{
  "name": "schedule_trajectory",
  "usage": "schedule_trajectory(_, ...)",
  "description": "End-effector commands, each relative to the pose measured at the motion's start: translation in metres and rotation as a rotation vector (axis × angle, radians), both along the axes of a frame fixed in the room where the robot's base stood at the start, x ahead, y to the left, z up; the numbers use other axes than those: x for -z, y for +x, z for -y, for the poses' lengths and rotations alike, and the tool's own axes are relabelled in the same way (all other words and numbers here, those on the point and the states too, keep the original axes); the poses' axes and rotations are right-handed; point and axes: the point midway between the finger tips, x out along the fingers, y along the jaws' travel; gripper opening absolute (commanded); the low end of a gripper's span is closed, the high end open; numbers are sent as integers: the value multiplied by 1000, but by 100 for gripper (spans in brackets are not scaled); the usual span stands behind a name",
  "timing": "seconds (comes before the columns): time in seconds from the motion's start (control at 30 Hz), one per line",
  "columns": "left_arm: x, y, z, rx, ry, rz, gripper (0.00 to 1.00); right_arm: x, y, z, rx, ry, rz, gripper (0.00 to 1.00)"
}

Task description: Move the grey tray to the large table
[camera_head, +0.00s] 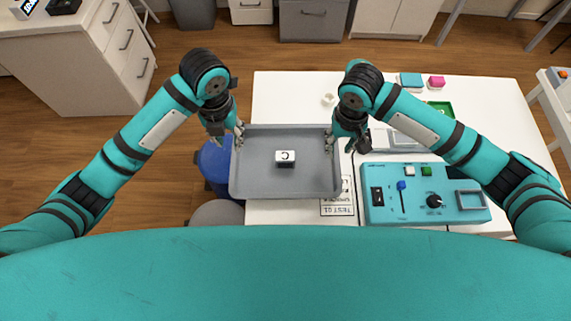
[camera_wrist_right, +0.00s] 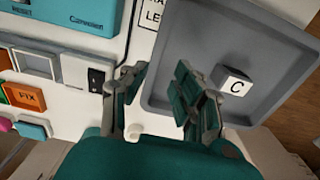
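The grey tray (camera_head: 258,182) is a shallow rectangle with raised walls. In the head view it overlaps the left edge of the white table (camera_head: 290,95), its left part over the floor and a blue bin. A small white and dark block marked C (camera_head: 285,157) lies in its middle. My left gripper (camera_head: 231,136) is at the tray's upper left wall, its fingers looking spread. My right gripper (camera_head: 347,142) is at the upper right wall. In the right wrist view the tray (camera_wrist_right: 268,40) shows its wall between the spread fingers of that gripper (camera_wrist_right: 158,72), one finger inside.
A teal control panel (camera_head: 415,205) with knob and slider stands right of the tray. A blue bin (camera_head: 214,165) and a round grey stool (camera_head: 217,213) are at the table's left. A white drawer cabinet (camera_head: 85,60) stands far left, with wooden floor between.

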Motion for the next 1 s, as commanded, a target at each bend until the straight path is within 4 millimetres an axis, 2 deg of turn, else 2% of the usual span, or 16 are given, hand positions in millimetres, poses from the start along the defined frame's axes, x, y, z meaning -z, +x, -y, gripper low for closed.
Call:
schedule_trajectory(0.1,0,0,0,0,0,0,29,-20,0,0,-1,2,2,29)
schedule_trajectory(0.3,0,0,0,0,0,0,29,-35,0,0,-1,-1,0,29)
schedule_trajectory(1.0,0,0,0,0,0,0,29,-35,0,0,-1,0,-1,29)
